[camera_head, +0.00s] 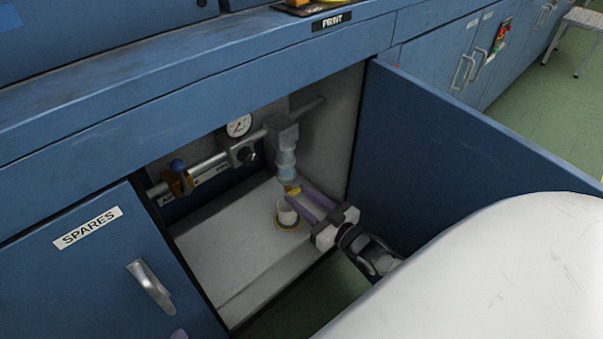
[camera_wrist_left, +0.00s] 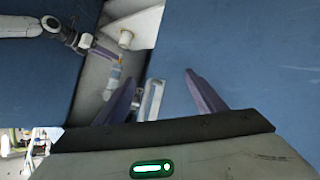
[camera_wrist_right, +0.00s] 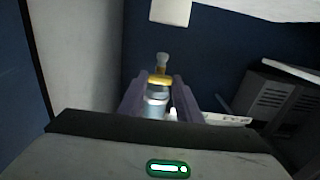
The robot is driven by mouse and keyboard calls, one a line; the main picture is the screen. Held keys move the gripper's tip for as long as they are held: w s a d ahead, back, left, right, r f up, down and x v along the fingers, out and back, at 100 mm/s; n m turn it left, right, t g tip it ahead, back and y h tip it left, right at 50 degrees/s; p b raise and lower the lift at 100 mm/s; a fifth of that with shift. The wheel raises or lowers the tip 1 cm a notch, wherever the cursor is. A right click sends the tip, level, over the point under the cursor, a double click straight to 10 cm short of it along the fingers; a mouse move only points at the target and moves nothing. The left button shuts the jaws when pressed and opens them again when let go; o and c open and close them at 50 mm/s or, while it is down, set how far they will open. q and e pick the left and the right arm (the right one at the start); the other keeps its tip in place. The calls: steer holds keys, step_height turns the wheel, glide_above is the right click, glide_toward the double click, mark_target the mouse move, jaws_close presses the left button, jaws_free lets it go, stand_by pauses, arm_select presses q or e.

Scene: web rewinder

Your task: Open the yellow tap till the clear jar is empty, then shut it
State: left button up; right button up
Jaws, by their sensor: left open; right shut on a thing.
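The clear jar (camera_head: 286,163) hangs under the pipe fitting inside the open cabinet. It looks pale bluish; its liquid level is not clear. The yellow tap (camera_head: 293,190) is at its bottom. My right gripper (camera_head: 300,198) is shut on the tap. In the right wrist view the yellow tap (camera_wrist_right: 160,80) lies between the purple fingers, with the jar (camera_wrist_right: 156,100) beside it. A white cup (camera_head: 287,214) stands below on the cabinet floor. My left gripper (camera_wrist_left: 160,92) is open, its fingers either side of a door handle (camera_wrist_left: 151,100) in view; contact is unclear.
The blue cabinet door (camera_head: 430,150) stands open on the right, beside my right arm. The SPARES door (camera_head: 90,260) is shut at left. A pipe with a gauge (camera_head: 239,125) and a blue-knobbed valve (camera_head: 179,178) runs left of the jar. The cabinet floor's left part is clear.

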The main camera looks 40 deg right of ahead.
steer(key=shift+n+p, duration=0.4)
steer(key=shift+n, duration=1.7)
steer(key=shift+n+p, duration=0.35)
steer(key=shift+n, duration=0.55)
arm_select(q)
steer(key=shift+s+a+f+y, duration=0.1)
steer(key=shift+a+f+y, duration=0.25)
steer(key=shift+f, duration=0.45)
arm_select(e)
steer(key=shift+n, duration=0.3)
